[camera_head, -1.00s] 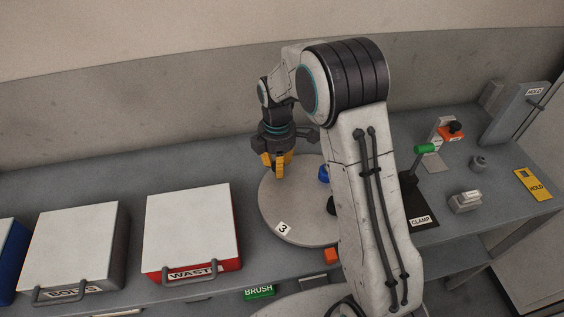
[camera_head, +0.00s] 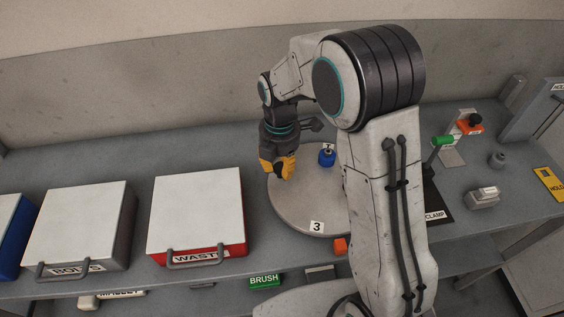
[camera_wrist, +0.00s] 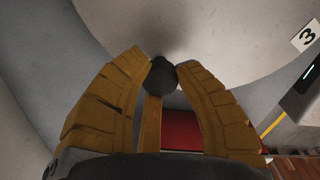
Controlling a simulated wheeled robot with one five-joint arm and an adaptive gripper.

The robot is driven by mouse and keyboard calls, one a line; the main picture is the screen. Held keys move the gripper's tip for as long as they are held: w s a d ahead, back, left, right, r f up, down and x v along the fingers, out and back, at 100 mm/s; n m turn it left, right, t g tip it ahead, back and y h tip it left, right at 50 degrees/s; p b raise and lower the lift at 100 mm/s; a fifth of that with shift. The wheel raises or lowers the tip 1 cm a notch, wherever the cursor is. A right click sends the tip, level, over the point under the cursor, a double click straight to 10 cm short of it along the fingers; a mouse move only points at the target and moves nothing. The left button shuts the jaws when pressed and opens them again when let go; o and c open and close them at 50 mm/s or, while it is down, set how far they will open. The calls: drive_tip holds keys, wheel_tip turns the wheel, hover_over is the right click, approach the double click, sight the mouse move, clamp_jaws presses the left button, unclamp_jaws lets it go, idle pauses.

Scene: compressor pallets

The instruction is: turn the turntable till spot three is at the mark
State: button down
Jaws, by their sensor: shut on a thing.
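The turntable (camera_head: 298,215) is a round grey disc on the bench, partly hidden behind my arm. Its white label 3 (camera_head: 317,227) lies near the front rim and also shows at upper right in the wrist view (camera_wrist: 307,36). A blue piece (camera_head: 327,157) with a small label stands towards the back of the disc. My gripper (camera_head: 278,168) is at the disc's left side, its yellow fingers shut on a dark round knob (camera_wrist: 162,76). A small orange block (camera_head: 340,246) sits at the disc's front edge, a little right of label 3; I cannot tell whether it is the mark.
A red WASTE box (camera_head: 197,215) and a grey BOLTS box (camera_head: 80,228) stand left of the disc. A green BRUSH label (camera_head: 265,281) is below the bench front.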

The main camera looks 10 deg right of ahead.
sight(279, 187)
drive_tip(key=shift+s+a+f+n+b, duration=0.15)
drive_tip(key=shift+s+n+b, duration=0.2)
drive_tip(key=shift+s+n, duration=0.55)
drive_tip(key=shift+s+a+n+b, duration=0.15)
drive_tip(key=shift+s+n+b, duration=0.2)
drive_tip(key=shift+s+n, duration=0.55)
drive_tip(key=c, duration=0.9)
unclamp_jaws()
drive_tip(key=shift+o, duration=0.2)
drive_tip(key=shift+w, duration=0.1)
wheel_tip(279, 187, up, 12)
